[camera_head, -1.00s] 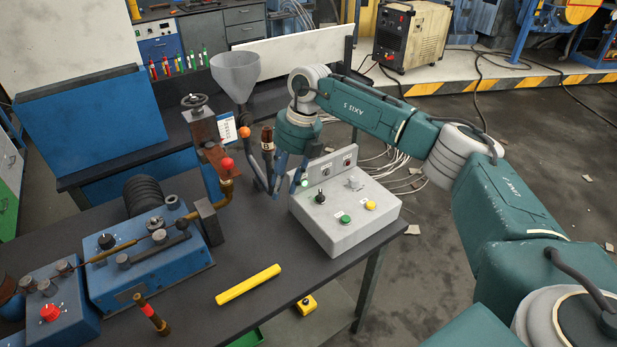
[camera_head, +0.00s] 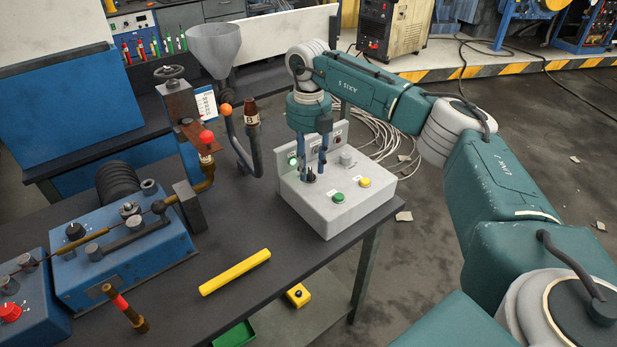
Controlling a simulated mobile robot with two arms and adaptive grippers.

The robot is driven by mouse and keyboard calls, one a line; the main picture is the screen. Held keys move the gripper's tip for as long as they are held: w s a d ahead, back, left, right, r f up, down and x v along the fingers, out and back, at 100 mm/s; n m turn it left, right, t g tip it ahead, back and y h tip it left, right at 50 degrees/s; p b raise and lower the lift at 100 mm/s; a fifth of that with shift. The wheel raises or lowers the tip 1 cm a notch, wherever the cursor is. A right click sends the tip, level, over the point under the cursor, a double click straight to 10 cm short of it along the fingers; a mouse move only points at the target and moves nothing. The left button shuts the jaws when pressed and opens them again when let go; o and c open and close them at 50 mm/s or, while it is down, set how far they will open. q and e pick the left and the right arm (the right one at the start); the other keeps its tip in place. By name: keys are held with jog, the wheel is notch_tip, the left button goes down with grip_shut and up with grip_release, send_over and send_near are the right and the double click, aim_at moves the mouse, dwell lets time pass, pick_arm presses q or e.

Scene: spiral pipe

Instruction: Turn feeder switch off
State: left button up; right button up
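A light grey control box (camera_head: 330,215) stands on the dark workbench. Its top carries a black switch knob (camera_head: 310,177), a grey knob (camera_head: 347,157), a green button (camera_head: 338,197) and a yellow button (camera_head: 364,182). No label readable from here says which one is the feeder switch. My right gripper (camera_head: 312,172) points down over the box, its two blue fingers apart. The black knob shows low between the fingertips; whether they touch it I cannot tell. My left gripper is out of view.
A grey funnel (camera_head: 214,45) and bent pipes with red and orange balls stand left of the box. A yellow bar (camera_head: 235,272) lies on the workbench (camera_head: 230,232) in front. A blue machine (camera_head: 120,265) is at left.

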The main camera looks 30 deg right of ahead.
jog(key=shift+f, duration=0.45)
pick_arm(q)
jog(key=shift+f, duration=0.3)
pick_arm(e)
jog(key=shift+r, duration=0.1)
jog(key=c, duration=0.9)
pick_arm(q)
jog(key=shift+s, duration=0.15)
pick_arm(e)
grip_shut()
